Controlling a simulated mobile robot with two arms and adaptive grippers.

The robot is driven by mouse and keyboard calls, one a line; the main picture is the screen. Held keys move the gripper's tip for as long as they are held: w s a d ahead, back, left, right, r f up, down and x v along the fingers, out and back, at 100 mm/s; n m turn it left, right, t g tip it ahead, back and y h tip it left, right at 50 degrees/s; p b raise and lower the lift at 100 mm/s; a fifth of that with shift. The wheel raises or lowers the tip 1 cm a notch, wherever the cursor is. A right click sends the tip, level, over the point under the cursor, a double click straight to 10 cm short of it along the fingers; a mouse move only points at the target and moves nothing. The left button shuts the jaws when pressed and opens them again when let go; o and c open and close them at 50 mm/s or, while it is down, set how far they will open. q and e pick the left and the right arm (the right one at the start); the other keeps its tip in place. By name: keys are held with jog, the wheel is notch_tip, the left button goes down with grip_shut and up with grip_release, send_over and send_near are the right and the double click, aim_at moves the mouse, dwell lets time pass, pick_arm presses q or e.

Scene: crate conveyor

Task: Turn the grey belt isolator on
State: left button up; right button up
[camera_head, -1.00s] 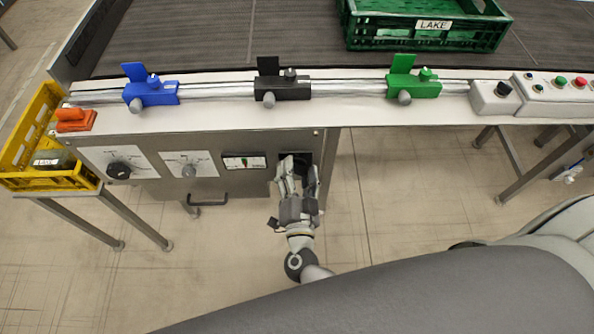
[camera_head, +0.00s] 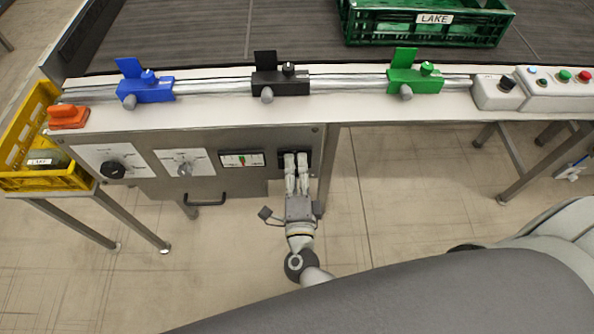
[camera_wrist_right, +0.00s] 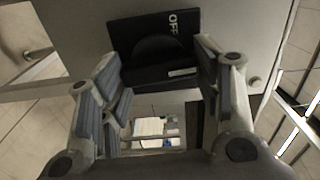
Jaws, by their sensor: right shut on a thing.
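The isolator's black plate (camera_head: 306,158), marked OFF, is at the right end of the grey front panel (camera_head: 232,188). In the right wrist view the same plate (camera_wrist_right: 182,22) shows a dark round part and the word OFF turned sideways. My right gripper (camera_head: 297,158) reaches up to it from below and is shut on the isolator's handle. Its fingers also show in the wrist view (camera_wrist_right: 163,88), one on each side of the dark part. The handle is mostly hidden, so I cannot tell its angle. My left gripper is not in view.
The panel also carries a black knob (camera_head: 112,168), a grey knob (camera_head: 184,169), a small meter (camera_head: 242,158) and a bar handle (camera_head: 205,199). Blue (camera_head: 148,91), black (camera_head: 281,84) and green (camera_head: 414,83) clamps sit on the rail above. A yellow crate (camera_head: 50,182) stands left.

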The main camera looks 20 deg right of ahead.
jog(key=shift+m, duration=0.4)
jog(key=o, duration=1)
jog(key=v, duration=1.2)
